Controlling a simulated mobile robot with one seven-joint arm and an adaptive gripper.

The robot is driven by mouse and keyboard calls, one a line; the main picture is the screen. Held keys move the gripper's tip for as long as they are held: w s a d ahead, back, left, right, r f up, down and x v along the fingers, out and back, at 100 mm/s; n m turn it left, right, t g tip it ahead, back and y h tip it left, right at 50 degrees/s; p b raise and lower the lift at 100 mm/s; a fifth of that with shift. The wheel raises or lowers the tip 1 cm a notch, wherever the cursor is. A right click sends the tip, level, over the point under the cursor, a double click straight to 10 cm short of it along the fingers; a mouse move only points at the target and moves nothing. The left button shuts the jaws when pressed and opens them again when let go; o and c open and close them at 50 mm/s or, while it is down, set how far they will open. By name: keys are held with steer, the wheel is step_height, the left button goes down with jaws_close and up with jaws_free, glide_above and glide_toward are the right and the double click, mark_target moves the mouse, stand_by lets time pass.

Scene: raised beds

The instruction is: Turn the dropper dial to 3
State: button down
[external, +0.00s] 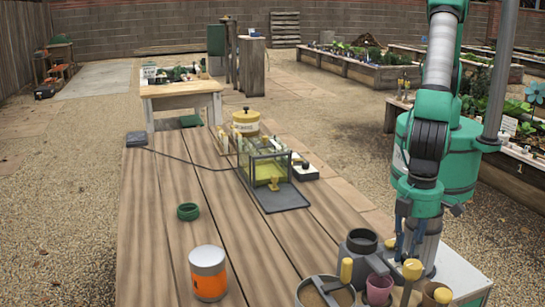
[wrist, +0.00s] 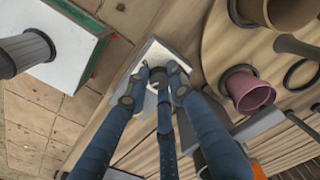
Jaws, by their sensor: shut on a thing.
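In the wrist view, a small dark knob (wrist: 158,86), apparently the dropper dial, sits on a pale square plate (wrist: 150,55) at the wooden edge. My gripper (wrist: 157,78) is shut on this knob, its blue fingers pointing down around it. No numbers or pointer can be read, so I cannot tell the setting. In the external view, my gripper (external: 404,245) hangs low at the right front of the table, its blue fingers partly visible. The knob is hidden there behind nearby items.
A plum pot (wrist: 250,92) stands close to the right of my fingers in the wrist view. In the external view, yellow-topped handles (external: 413,269) and a dark grey container (external: 361,241) crowd the gripper. An orange-and-white jar (external: 208,273) stands on the table (external: 160,230), with free room left of it.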

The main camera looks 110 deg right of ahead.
mark_target(407, 255)
steer(key=shift+w+r+m, duration=0.1)
steer(key=shift+m, duration=0.4)
steer(key=c, duration=1.5)
jaws_free()
step_height(407, 255, up, 12)
steer(key=shift+f, duration=0.1)
